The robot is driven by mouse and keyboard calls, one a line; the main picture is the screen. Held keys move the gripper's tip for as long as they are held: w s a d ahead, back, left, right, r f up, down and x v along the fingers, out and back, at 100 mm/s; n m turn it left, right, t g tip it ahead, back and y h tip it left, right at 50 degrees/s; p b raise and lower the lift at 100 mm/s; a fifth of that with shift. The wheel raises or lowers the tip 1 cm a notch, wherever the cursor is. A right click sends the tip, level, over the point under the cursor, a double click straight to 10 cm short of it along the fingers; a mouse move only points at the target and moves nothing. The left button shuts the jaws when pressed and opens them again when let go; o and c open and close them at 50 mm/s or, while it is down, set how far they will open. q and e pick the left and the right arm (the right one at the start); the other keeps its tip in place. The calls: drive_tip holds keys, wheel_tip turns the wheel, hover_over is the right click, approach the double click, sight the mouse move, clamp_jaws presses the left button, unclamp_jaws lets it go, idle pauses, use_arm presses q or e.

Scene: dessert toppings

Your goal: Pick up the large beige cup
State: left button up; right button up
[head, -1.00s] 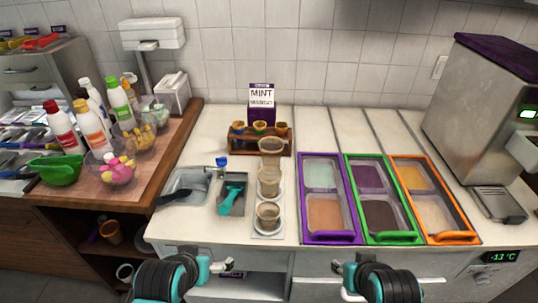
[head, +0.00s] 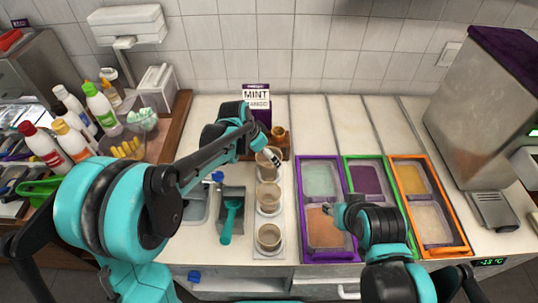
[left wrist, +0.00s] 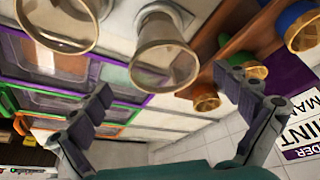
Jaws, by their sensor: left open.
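Three beige translucent cups stand in a column on a holder (head: 262,251) at the middle of the counter: a far cup (head: 266,168), a middle cup (head: 268,197) and a near cup (head: 269,238). The far cup was the tallest-looking in the earlier head view. My left gripper (head: 272,157) is at the far cup and partly covers it. In the left wrist view, my left gripper (left wrist: 164,80) is open, with a beige cup (left wrist: 163,62) showing between and beyond its fingers. Contact cannot be told. My right gripper (head: 331,210) hangs over the purple-framed bin, its jaws too small to judge.
A wooden rack with small cones (head: 278,135) and a mint-mango sign (head: 256,98) stand just behind the far cup. A teal scoop (head: 230,218) lies to the left. Purple, green (head: 352,162) and orange (head: 462,240) framed bins fill the right. Bottles crowd the far left.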

use_arm(q)
drive_tip(key=b+x, duration=0.1)
drive_tip(key=x, duration=0.4)
drive_tip(key=b+x, duration=0.1)
drive_tip(key=x, duration=0.2)
drive_tip(key=shift+w+d+b, duration=0.15)
drive_tip(key=shift+w+b, duration=0.2)
drive_tip(key=shift+w, duration=0.05)
drive_tip(key=shift+r, duration=0.15)
drive_tip(key=shift+c, duration=0.9)
drive_tip(key=c, duration=1)
